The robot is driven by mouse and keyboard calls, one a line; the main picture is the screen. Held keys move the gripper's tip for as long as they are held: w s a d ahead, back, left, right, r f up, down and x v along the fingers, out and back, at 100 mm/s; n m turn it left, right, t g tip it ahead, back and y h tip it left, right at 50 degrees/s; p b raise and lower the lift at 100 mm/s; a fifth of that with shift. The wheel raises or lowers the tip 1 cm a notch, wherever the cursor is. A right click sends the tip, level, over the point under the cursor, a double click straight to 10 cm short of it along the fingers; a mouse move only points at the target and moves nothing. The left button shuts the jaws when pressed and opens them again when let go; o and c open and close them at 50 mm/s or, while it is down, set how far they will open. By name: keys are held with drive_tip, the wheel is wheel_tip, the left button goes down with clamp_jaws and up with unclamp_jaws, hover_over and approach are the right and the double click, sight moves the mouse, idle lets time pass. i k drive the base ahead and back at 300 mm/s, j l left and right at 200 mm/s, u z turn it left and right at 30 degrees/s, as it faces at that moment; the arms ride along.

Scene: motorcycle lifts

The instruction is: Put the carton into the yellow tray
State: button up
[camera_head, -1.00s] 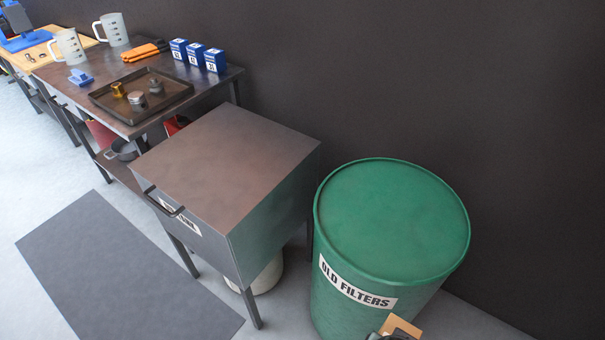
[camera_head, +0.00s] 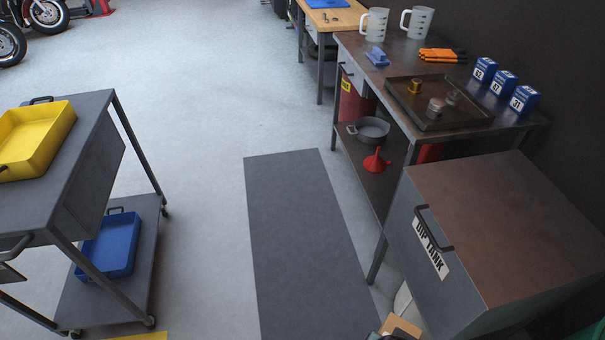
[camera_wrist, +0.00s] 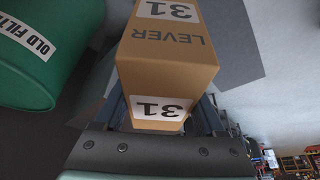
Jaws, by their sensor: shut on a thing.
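The carton (camera_wrist: 168,65) is brown cardboard marked "LEVER 31". It fills the middle of the wrist view, between the fingers of my gripper (camera_wrist: 165,112), which is shut on it. In the head view only a small part of the carton (camera_head: 402,327) shows at the bottom edge. The yellow tray (camera_head: 38,140) lies on the top of a grey cart at the left of the head view. It is cut off by the picture's left edge, and the part of it in view looks empty. The carton is well apart from the tray, to its right.
The grey cart (camera_head: 92,115) has a blue tray (camera_head: 110,245) on its lower shelf. A dip tank (camera_head: 500,215) and a bench with a dark tray (camera_head: 437,104), jugs and blue boxes stand right. A dark mat (camera_head: 300,240) lies on clear floor between. A green drum (camera_wrist: 50,50) is nearby.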

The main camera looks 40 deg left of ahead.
sight(29, 146)
drive_tip(key=j+u, duration=0.2)
drive_tip(key=j, duration=0.25)
drive_tip(key=j+u, duration=0.2)
drive_tip(key=j, duration=0.25)
drive_tip(key=i+j+u, duration=0.2)
drive_tip(key=j, duration=0.25)
drive_tip(key=j+u, duration=0.2)
drive_tip(key=j, duration=0.25)
drive_tip(key=i+j+u, duration=0.2)
drive_tip(key=j, duration=0.2)
